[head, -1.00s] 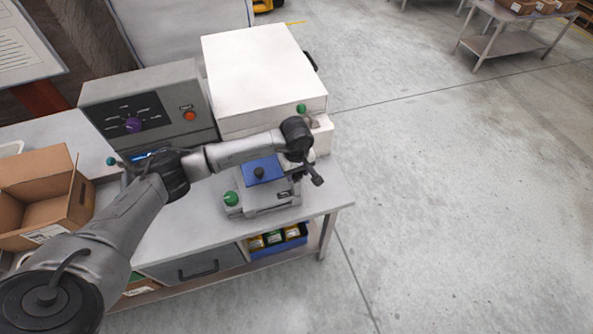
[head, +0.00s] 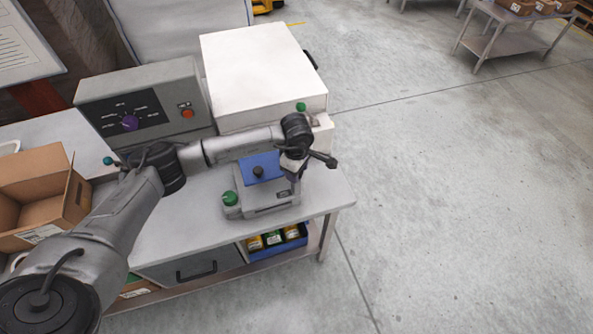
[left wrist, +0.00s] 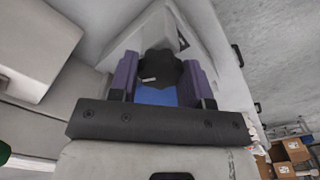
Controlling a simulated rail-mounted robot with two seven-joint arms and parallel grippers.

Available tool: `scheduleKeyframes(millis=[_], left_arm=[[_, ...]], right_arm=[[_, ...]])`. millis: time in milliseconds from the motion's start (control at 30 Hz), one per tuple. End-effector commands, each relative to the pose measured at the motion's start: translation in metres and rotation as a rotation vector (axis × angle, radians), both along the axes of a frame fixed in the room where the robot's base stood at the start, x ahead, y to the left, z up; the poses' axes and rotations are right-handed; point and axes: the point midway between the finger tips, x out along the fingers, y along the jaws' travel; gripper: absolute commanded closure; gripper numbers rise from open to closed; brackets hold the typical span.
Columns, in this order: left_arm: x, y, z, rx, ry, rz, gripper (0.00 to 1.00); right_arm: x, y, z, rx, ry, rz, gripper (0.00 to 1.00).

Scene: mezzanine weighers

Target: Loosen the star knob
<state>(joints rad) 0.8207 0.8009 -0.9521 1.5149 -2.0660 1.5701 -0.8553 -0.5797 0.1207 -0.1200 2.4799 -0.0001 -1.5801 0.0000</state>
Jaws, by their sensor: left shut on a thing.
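The star knob (left wrist: 160,68), black and lobed with a small pale mark, sits between the purple fingers of my left gripper (left wrist: 161,80) in the left wrist view. The fingers are shut on its two sides, and a blue surface shows below it. In the head view my left gripper (head: 291,166) is at the right side of a grey bench device (head: 262,203) with a blue top plate (head: 258,160). The gripper hides the gripped knob there. A black knob (head: 258,171) shows on the blue plate; I cannot tell if it is another one. My right gripper is not in view.
A green knob (head: 230,198) is on the device's left. A white box-shaped machine (head: 262,75) and a grey control panel (head: 140,100) stand behind. A cardboard box (head: 40,200) is at left. The bench front (head: 180,245) is clear; open floor lies right.

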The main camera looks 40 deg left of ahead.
Motion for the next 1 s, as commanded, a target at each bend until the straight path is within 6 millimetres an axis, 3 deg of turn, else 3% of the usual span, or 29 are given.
scheduleKeyframes(millis=[1000], left_arm=[[0.0019,0.0011,0.0014,-0.001,0.0,0.954,0.79]], right_arm=[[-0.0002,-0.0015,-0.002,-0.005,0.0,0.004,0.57]])
